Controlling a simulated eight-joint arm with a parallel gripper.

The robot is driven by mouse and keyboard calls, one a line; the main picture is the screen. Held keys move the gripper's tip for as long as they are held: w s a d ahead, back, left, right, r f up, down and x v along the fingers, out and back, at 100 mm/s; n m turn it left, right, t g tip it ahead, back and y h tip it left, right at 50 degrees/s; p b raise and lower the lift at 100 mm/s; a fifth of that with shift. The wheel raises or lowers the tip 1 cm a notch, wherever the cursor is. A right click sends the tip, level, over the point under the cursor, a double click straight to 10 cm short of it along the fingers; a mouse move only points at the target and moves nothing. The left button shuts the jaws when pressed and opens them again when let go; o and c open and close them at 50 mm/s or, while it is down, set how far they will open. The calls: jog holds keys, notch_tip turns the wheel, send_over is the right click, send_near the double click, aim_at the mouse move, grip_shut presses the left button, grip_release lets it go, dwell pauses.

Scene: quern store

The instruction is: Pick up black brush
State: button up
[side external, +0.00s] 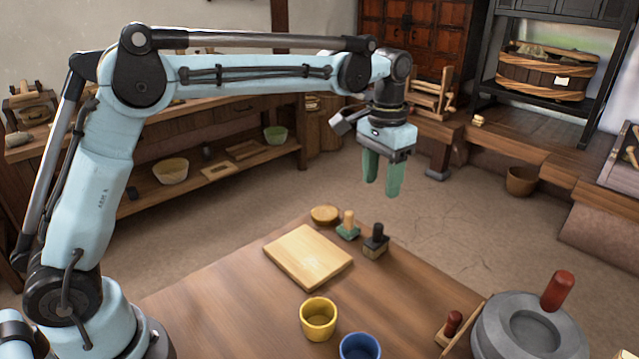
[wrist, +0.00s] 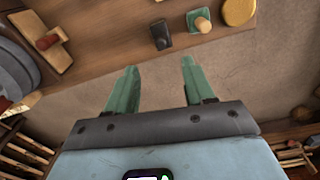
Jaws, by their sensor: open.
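The black brush (side external: 376,240) stands on the wooden table near its far edge, with a dark upright handle over a paler block. It also shows in the wrist view (wrist: 161,36), near the table edge and just beyond the gap between my fingers. My gripper (side external: 381,188) has two green fingers pointing down, held well above the table and the brush. In the wrist view, my gripper (wrist: 159,66) is open with nothing between its fingers.
Beside the brush is a green-based stamp-like tool (side external: 348,228) with a light wooden handle. A wooden board (side external: 308,257), a round wooden disc (side external: 324,214), a yellow cup (side external: 318,318), a blue cup (side external: 360,347) and a grey stone quern (side external: 530,330) share the table.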

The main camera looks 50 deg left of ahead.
aim_at(378, 225)
jog(key=f, duration=0.7)
jog(key=shift+w+d+f, duration=0.1)
jog(key=shift+w+d, duration=0.05)
jog(key=shift+w, duration=0.05)
jog(key=shift+w+f, duration=0.2)
jog(key=shift+f, duration=2.45)
grip_shut()
